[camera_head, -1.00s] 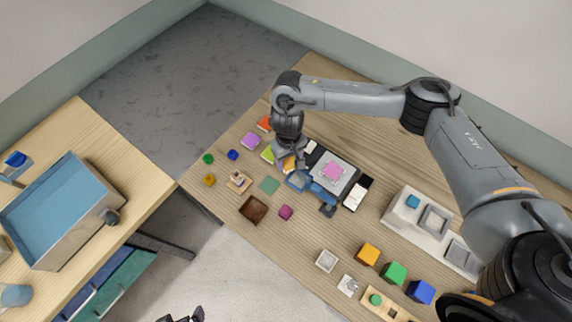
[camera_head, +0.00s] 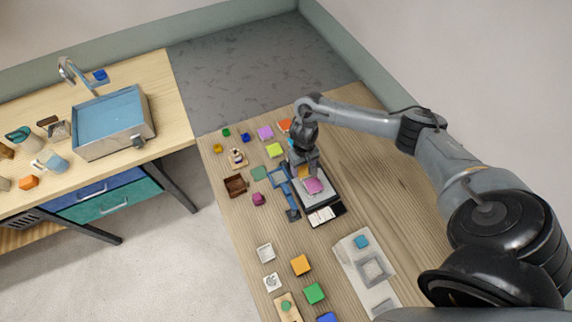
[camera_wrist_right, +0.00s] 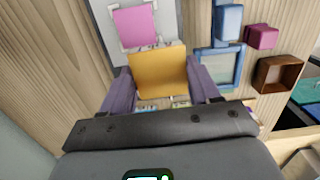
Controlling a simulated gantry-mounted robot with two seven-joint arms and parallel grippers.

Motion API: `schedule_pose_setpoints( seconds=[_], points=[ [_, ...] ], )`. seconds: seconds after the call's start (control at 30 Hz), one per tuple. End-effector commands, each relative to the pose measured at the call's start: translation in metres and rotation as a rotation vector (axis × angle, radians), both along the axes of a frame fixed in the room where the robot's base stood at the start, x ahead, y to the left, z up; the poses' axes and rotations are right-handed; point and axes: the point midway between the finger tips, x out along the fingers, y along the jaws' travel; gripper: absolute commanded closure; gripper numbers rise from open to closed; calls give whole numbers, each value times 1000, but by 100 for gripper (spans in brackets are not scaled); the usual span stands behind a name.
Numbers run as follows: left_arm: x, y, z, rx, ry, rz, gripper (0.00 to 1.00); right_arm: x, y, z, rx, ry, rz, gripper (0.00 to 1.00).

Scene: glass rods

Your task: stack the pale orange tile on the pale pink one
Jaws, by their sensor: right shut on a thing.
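The pale orange tile (camera_wrist_right: 158,70) is between the fingers of my right gripper (camera_wrist_right: 160,82), which is shut on it. In the head view only part of the orange tile (camera_head: 304,172) shows under my right gripper (camera_head: 303,168). The pale pink tile (camera_head: 313,186) lies flat on a grey and white plate (camera_head: 326,200); it also shows in the right wrist view (camera_wrist_right: 136,26). The orange tile is beside the pink one and looks closer to the wrist camera. Its exact height above the table cannot be told. My left gripper is not in view.
A blue frame-like object (camera_head: 281,180) stands left of the plate. A brown tray (camera_head: 236,185) and a magenta block (camera_head: 259,198) lie farther left. Colored blocks, such as an orange one (camera_head: 300,265), are nearer the front. Bare table lies right of the plate.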

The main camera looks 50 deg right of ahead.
Motion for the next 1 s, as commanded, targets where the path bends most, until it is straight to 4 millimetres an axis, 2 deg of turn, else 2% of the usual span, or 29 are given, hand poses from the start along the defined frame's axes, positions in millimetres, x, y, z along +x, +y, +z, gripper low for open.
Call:
schedule_pose_setpoints(
  seconds=[0.03,0.2,0.4,0.67,1.0],
  points=[
    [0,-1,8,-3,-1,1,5,-11,-7,2,-2,6,-12,74],
    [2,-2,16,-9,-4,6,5,-34,-15,-5,3,11,-25,74],
    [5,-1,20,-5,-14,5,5,-49,-16,-12,5,13,-26,74],
    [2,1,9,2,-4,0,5,-51,-16,-21,8,15,-26,74],
    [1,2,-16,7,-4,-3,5,-51,-16,-42,8,15,-24,74]
  ],
)
